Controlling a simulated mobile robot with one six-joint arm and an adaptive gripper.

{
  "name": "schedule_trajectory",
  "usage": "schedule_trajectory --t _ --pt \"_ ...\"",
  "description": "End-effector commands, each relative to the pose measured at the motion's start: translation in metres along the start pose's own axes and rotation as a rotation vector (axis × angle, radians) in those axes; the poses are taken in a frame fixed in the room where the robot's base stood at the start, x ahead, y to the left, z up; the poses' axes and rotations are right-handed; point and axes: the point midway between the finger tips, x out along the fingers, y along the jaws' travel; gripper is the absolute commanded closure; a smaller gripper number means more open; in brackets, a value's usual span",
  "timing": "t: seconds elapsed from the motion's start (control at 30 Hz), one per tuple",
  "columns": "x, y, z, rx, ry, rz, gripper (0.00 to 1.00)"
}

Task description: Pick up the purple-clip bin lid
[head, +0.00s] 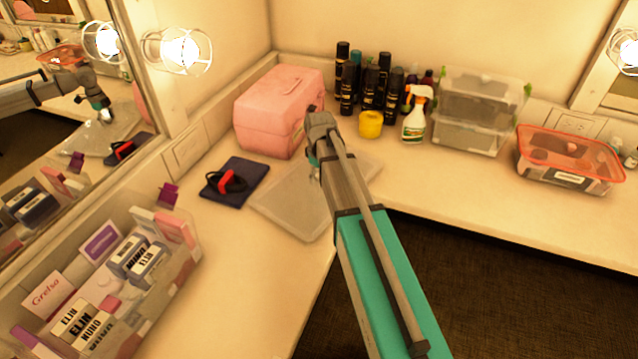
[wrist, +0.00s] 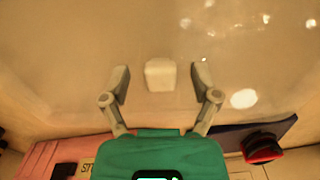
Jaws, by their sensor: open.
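The clear bin lid (head: 283,205) lies flat on the counter, near the inner corner. In the wrist view the lid (wrist: 70,55) fills most of the picture, with a small pale raised block (wrist: 161,75) on it. My gripper (head: 314,172) is over the lid's right part in the head view, partly hidden by my own arm. In the wrist view its fingers (wrist: 161,80) are open, one on each side of the pale block, with a gap on both sides. The clear bin with purple clips (head: 170,290) stands at the lower left, full of boxes.
A pink case (head: 278,108) stands behind the lid. A dark cloth (head: 233,200) with a black-and-red item (head: 226,182) lies to its left. Several bottles (head: 370,92), a yellow roll (head: 371,124), clear bins (head: 470,135) and an orange-rimmed bin (head: 570,185) stand farther right.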

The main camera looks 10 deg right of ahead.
Motion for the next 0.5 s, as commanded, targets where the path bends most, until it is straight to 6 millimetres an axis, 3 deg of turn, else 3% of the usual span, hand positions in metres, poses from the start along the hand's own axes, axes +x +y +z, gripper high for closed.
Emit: schedule_trajectory --t 0.3,0.5 --pt "-0.0001 -0.0003 -0.0002 -0.001 0.000 0.000 0.21" --pt "0.0000 -0.0004 -0.0003 -0.001 0.000 0.000 0.57"
